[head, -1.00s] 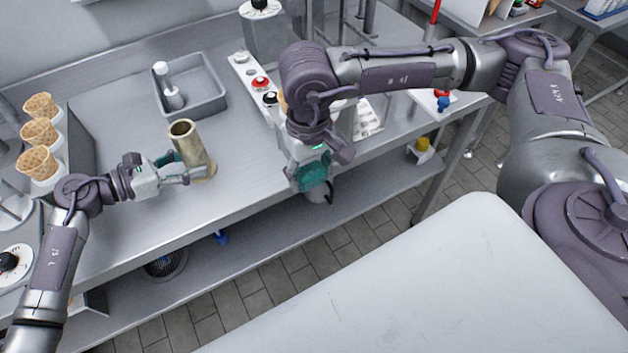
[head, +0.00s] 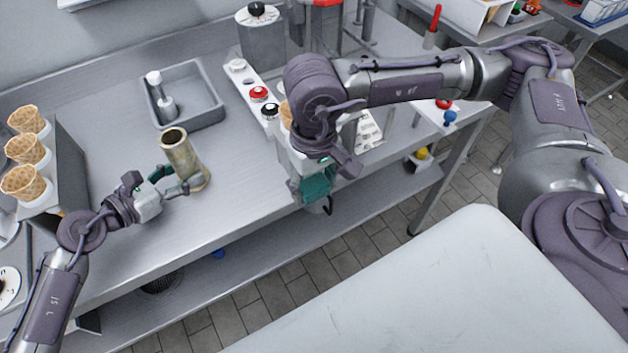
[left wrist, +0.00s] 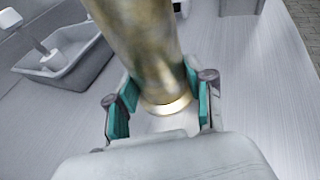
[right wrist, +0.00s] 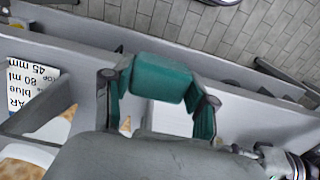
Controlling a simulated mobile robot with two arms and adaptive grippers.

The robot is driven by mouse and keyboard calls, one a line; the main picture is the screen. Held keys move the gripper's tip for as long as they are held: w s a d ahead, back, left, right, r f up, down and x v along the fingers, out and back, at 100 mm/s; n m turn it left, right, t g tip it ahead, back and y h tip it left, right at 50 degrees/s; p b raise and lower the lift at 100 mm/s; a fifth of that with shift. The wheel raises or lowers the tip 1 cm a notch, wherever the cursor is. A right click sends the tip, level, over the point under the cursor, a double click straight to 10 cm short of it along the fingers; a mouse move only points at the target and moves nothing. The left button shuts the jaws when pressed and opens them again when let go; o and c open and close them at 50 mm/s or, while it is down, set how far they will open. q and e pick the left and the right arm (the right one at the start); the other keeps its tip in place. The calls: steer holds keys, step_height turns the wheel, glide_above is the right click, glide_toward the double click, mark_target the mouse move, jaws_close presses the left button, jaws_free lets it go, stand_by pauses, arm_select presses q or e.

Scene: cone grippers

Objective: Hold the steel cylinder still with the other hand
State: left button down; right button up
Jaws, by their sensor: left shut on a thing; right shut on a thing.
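The steel cylinder (head: 182,157), a brassy open-topped tube, stands upright on the steel table. My left gripper (head: 182,187) is shut around its lower part, and the left wrist view shows the cylinder (left wrist: 146,45) between the teal finger pads (left wrist: 158,100). Its inside is mostly dark and its far side is hidden. My right gripper (head: 316,190) points down at the table's front edge, well to the right of the cylinder. In the right wrist view a teal piece (right wrist: 162,78) spans its fingers; I cannot tell its full shape.
A grey tray (head: 212,118) with a white-topped tool stands behind the cylinder. Waffle cones (head: 25,150) sit in a holder at the left. A strip with coloured knobs (head: 250,88) lies behind my right gripper. The table is clear between cylinder and right gripper.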

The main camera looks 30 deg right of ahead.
stand_by(0.4)
